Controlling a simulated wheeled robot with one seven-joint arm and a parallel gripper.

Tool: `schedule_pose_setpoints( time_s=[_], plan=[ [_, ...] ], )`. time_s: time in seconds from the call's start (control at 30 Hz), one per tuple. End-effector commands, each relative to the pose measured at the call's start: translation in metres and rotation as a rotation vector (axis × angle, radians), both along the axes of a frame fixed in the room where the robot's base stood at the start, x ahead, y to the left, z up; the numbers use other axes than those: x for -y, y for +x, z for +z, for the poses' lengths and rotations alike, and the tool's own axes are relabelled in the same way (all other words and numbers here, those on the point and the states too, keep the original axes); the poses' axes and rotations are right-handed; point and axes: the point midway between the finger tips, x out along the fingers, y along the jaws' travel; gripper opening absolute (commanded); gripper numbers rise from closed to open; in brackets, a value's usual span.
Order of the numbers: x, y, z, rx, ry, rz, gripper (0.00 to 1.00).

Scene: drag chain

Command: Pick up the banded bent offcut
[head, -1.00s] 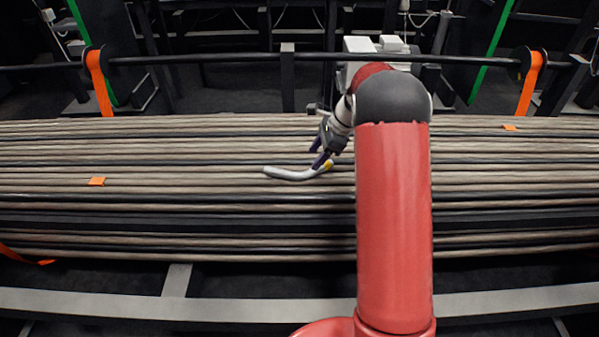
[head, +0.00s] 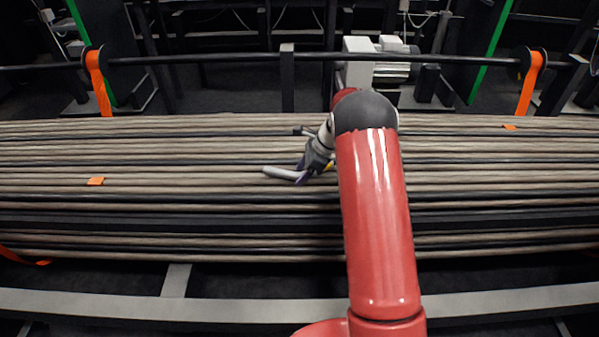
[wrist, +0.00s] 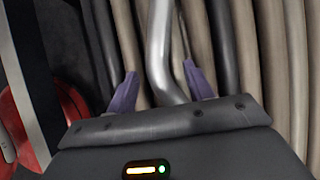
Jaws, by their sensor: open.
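The bent offcut, a short pale grey tube with a bend, lies on the bundle of long rods (head: 150,165). Its left end (head: 280,172) shows in the head view, and a bit of yellow band (head: 329,165) shows at its right. My gripper (head: 303,172) is over the offcut's middle and hides part of it. In the wrist view the offcut (wrist: 160,50) runs between the two purple fingertips of my gripper (wrist: 160,82), which are open with a gap on both sides. The band is not visible in the wrist view.
The long rods, pale and dark, fill the width under the gripper. Orange straps hang at the left (head: 98,80) and right (head: 530,82). A dark rail (head: 220,58) runs behind the bundle. A grey beam (head: 100,302) runs along the front.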

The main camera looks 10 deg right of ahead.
Motion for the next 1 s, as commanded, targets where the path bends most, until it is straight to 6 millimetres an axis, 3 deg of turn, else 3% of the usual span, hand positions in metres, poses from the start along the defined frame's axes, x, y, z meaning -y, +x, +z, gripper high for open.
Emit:
schedule_pose_setpoints(
  time_s=[0.07, 0.43, 0.77, 0.87, 1.0],
  plan=[
    [0.000, 0.000, 0.000, 0.000, 0.000, 0.000, 0.49],
    [0.000, 0.000, 0.000, 0.000, 0.000, 0.001, 0.01],
    [0.000, 0.000, 0.006, 0.002, 0.000, 0.001, 0.00],
    [0.000, 0.001, 0.019, 0.004, -0.001, 0.002, 0.00],
    [0.000, 0.001, 0.052, 0.007, -0.001, 0.002, 0.00]
  ],
)
